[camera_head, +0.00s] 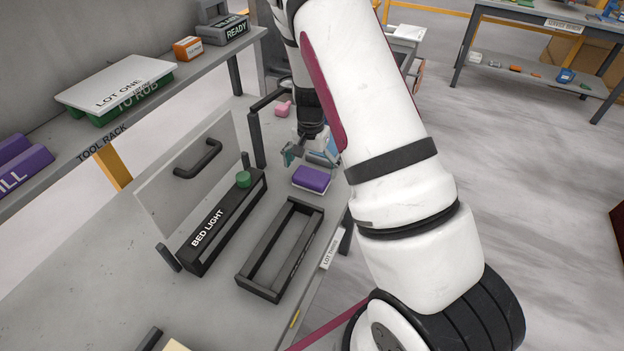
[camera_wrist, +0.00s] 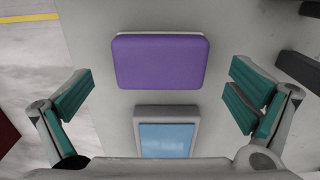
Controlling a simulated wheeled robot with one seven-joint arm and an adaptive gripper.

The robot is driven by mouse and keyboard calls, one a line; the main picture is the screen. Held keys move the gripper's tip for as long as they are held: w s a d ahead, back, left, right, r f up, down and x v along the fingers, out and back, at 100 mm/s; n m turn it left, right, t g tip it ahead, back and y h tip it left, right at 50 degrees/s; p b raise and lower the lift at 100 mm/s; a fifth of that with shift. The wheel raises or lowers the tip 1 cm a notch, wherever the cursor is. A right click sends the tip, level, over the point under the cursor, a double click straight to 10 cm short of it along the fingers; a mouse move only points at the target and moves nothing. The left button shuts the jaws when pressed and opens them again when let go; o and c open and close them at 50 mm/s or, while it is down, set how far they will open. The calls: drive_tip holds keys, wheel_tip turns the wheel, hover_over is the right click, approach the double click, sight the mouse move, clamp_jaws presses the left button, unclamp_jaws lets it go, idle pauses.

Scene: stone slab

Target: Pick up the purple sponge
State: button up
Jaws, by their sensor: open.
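The purple sponge (camera_head: 311,179) lies flat on the grey slab, beyond the black open tray and near the slab's right edge. In the wrist view the purple sponge (camera_wrist: 160,61) sits at upper centre, with a thin pale layer along its far side. My gripper (camera_head: 300,150) is over the slab just behind the sponge in the head view, partly hidden by my arm. In the wrist view my gripper (camera_wrist: 157,102) is open, its teal-padded fingers wide apart on either side.
A blue-topped grey box (camera_wrist: 165,139) stands close to the sponge; it also shows beside my gripper in the head view (camera_head: 327,150). A black open tray (camera_head: 251,286) and the BED LIGHT housing (camera_head: 205,238) with a green knob are nearby. A pink object (camera_head: 283,108) lies farther back.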

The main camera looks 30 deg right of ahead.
sight(311, 175)
drive_tip(key=shift+d+f, duration=0.1)
drive_tip(key=shift+f, duration=1.65)
drive_tip(key=shift+c, duration=0.6)
drive_tip(key=c, duration=0.7)
drive_tip(key=shift+c, duration=0.2)
drive_tip(key=shift+w+r, duration=0.1)
wheel_tip(311, 175, up, 9)
drive_tip(key=shift+f+b, duration=0.15)
drive_tip(key=shift+b, duration=0.2)
drive_tip(key=shift+r, duration=0.6)
drive_tip(key=shift+o, duration=0.3)
